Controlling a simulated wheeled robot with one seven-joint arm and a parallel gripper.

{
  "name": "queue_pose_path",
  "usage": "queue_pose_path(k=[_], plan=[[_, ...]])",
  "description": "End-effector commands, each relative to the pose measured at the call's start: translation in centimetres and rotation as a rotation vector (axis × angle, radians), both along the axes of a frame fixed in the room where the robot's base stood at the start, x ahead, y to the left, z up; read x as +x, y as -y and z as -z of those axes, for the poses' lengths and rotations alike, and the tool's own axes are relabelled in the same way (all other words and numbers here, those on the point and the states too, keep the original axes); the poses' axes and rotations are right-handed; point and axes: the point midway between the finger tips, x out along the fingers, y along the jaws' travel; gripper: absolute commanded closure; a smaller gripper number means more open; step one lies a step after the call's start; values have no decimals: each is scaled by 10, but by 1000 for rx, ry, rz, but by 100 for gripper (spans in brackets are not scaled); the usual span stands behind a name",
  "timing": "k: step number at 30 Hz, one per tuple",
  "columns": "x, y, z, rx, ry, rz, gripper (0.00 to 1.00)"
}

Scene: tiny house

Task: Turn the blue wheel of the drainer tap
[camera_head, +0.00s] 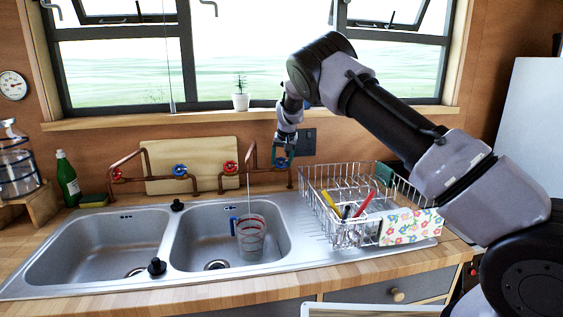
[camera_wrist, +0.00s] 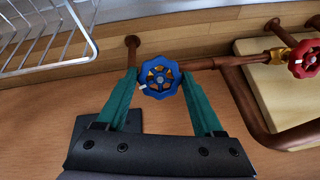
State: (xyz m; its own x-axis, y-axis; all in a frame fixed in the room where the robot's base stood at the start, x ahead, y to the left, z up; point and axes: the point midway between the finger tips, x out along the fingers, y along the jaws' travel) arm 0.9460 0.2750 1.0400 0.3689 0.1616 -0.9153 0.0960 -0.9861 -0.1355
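The blue wheel (camera_wrist: 160,77) of the drainer tap sits between the two teal fingers of my gripper (camera_wrist: 159,80) in the wrist view. The fingers are open, one on each side of the wheel, with a narrow gap on both sides. The wheel has a white mark on its rim. In the head view my gripper (camera_head: 283,152) is at the right end of the right copper tap, beside the drainer rack, and largely covers the wheel. The same tap's red wheel (camera_wrist: 304,59) is at the right of the wrist view; it also shows in the head view (camera_head: 230,167).
A thin stream falls from this tap into a clear jug (camera_head: 251,236) in the right sink basin (camera_head: 196,247). The dish rack (camera_head: 331,208) holds utensils and a floral cloth. Another tap with a blue wheel (camera_head: 180,170) stands left. A wooden board (camera_head: 190,150) leans behind the pipes.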

Motion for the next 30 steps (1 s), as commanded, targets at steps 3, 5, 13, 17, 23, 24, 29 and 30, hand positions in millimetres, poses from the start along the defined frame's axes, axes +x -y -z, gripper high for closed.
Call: queue_pose_path(k=[3,5,13,17,23,24,29,30], plan=[[0,0,0,5,-1,7,87],[0,1,0,24,-7,32,87],[0,1,0,145,-43,200,86],[0,1,0,151,-43,209,86],[0,1,0,151,-43,209,16],[0,1,0,151,-43,209,1],[0,1,0,151,-43,208,1],[0,1,0,150,-43,207,1]])
